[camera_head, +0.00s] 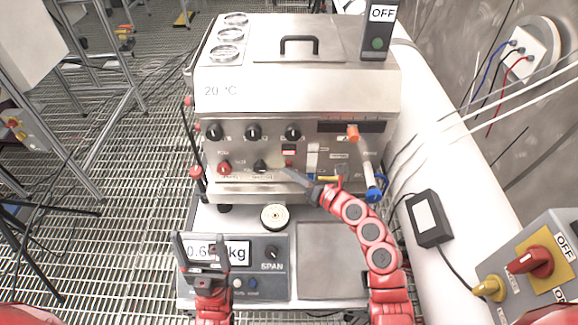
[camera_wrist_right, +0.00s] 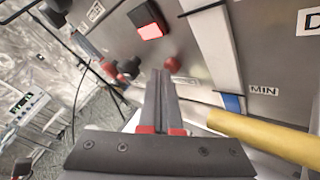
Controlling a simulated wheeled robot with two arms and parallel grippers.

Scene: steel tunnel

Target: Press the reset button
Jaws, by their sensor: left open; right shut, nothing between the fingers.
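A lit red square button (camera_head: 288,152) sits on the front panel of the steel machine (camera_head: 250,95), right of the middle and below the row of black knobs. Its label is too small to read. It also shows near the top of the right wrist view (camera_wrist_right: 148,22). My right gripper (camera_head: 283,171) is shut and empty, its tips close to the panel just below the button. In the right wrist view the closed fingertips (camera_wrist_right: 160,72) point toward the panel, below the button and apart from it in the picture. My left gripper (camera_head: 201,240) is open and empty, low over the scale.
A scale (camera_head: 262,285) with a weight display and a SPAN knob stands below the machine. A small round tin (camera_head: 274,217) sits before the machine. A yellow bar (camera_wrist_right: 260,138) lies right of my right fingers. A red switch (camera_head: 535,260) is at the far right.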

